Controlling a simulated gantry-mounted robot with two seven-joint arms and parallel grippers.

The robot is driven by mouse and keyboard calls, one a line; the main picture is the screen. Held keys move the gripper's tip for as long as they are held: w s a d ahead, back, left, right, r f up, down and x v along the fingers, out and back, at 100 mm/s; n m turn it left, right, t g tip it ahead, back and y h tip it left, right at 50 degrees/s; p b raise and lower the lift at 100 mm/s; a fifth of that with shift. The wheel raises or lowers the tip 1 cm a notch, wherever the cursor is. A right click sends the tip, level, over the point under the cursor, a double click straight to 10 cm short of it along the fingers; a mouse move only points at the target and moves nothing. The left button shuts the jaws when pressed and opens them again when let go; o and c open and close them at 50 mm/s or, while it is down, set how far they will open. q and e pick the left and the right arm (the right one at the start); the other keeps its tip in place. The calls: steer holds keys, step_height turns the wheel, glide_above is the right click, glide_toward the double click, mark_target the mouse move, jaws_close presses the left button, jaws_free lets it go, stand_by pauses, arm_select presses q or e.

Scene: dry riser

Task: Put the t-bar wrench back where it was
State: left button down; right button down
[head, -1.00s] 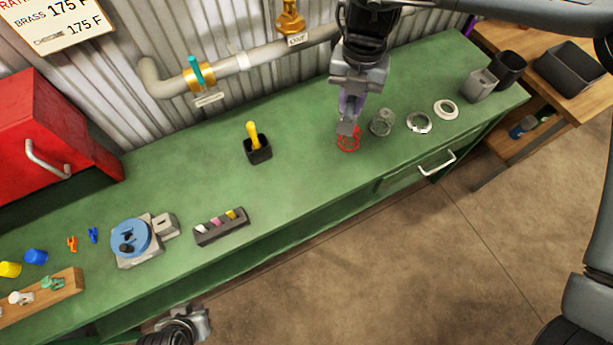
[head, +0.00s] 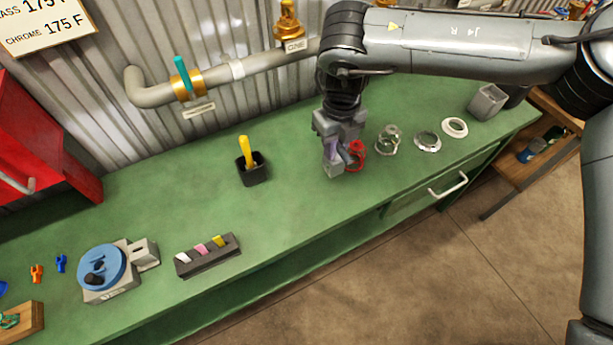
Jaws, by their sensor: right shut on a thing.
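My right gripper (head: 332,168) is low over the green bench, just left of and close to a red ring-shaped piece (head: 358,154). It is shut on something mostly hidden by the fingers. A purplish part shows there, which I take to be the t-bar wrench (head: 331,148); its full shape cannot be made out. Whether its lower end touches the bench cannot be told. My left gripper is out of view.
A clear jar-like piece (head: 388,140) and two rings (head: 427,142) (head: 454,127) lie right of the gripper. A black holder with a yellow handle (head: 251,168) stands left. The green bench (head: 300,205) is clear between. A pipe (head: 225,76) runs behind.

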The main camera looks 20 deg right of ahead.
steer(key=shift+a+f+p, duration=1.05)
steer(key=shift+a+f, duration=2.3)
steer(key=shift+f, duration=0.25)
steer(key=shift+w+f, duration=0.1)
steer(key=shift+f, duration=0.35)
steer(key=c, duration=0.7)
jaws_free()
steer(key=shift+r, duration=0.1)
step_height(320, 180, up, 12)
steer(key=shift+f+b, duration=0.1)
steer(key=shift+b, duration=0.65)
